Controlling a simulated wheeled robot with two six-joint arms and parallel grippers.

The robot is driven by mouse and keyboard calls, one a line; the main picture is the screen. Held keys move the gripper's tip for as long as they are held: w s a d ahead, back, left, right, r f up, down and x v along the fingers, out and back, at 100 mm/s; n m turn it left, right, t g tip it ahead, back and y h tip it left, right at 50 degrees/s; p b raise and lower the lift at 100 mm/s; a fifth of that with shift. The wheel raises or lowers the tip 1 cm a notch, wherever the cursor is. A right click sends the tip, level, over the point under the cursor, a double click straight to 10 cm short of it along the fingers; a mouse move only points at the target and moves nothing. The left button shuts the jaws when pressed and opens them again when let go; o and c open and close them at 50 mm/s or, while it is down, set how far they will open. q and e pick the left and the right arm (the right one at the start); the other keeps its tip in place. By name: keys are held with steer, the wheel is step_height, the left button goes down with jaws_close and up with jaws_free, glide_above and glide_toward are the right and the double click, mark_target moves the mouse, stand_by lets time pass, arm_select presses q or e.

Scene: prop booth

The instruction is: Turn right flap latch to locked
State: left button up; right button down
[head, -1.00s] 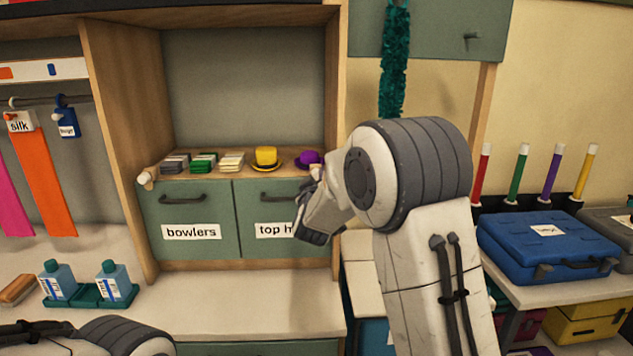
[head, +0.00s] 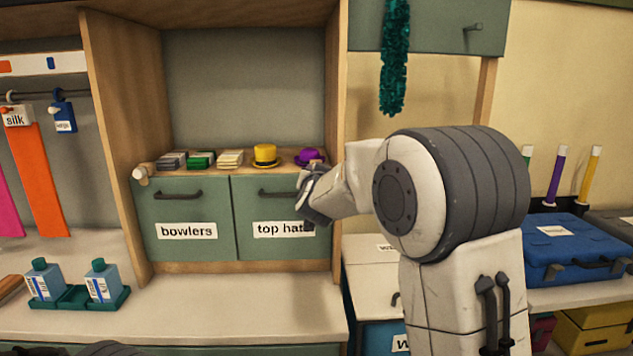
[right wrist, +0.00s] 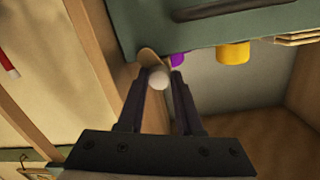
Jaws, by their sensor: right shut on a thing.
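The right flap, labelled "top hats" (head: 262,230), hangs shut below the hat shelf in the head view. Its latch, a tan piece with a pale round knob (right wrist: 158,78), sits at the flap's corner. My right gripper (right wrist: 159,85) is shut on this latch knob, with one dark finger on each side. In the head view my right gripper (head: 314,197) covers the latch, so its angle is hard to read there. The left flap (head: 190,210), labelled "bowlers", is also shut, with a similar latch (head: 141,175) at its upper left. My left gripper is not in view.
A yellow hat (head: 265,155), a purple hat (head: 308,157) and several small stacks stand on the shelf just above the flaps. A wooden post (head: 332,80) is close to my right gripper. The white counter (head: 230,300) below is mostly clear.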

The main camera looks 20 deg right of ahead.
steer(key=shift+m+y+b, duration=0.4)
steer(key=shift+m+b, duration=1.5)
steer(key=shift+m, duration=0.6)
steer(key=c, duration=0.6)
jaws_free()
steer(key=v, duration=1)
steer(key=shift+s+a, duration=0.1)
steer(key=shift+s, duration=0.1)
